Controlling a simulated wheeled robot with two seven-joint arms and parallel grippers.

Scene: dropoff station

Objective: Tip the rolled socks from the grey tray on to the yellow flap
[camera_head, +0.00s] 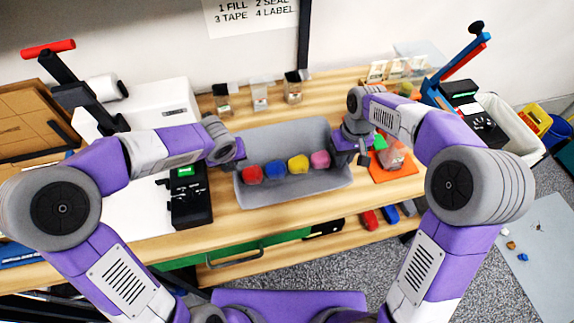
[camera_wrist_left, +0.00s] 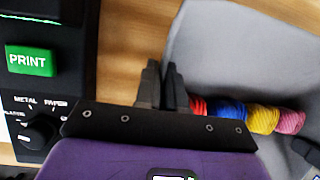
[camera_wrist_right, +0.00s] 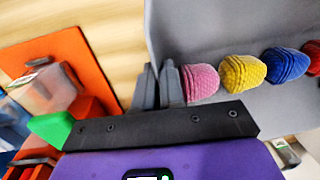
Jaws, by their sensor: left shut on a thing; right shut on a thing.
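The grey tray (camera_head: 290,138) is in the middle of the head view, over the wooden table. The rolled socks lie in a row in it: red (camera_head: 252,174), blue (camera_head: 275,169), yellow (camera_head: 298,164) and pink (camera_head: 320,159). My left gripper (camera_head: 238,160) is shut on the tray's left end wall, and my right gripper (camera_head: 346,152) is shut on its right end wall. The wrist views show the fingers closed at the tray walls. I cannot tell whether the tray touches the table. I cannot make out a yellow flap for certain.
A black label printer (camera_head: 188,195) stands left of the tray. Several small jars (camera_head: 260,92) stand behind it. An orange mat (camera_head: 398,168) with a clear container on it lies right of the tray. A yellow bin (camera_head: 556,132) stands at the far right. A green drawer (camera_head: 225,250) is below.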

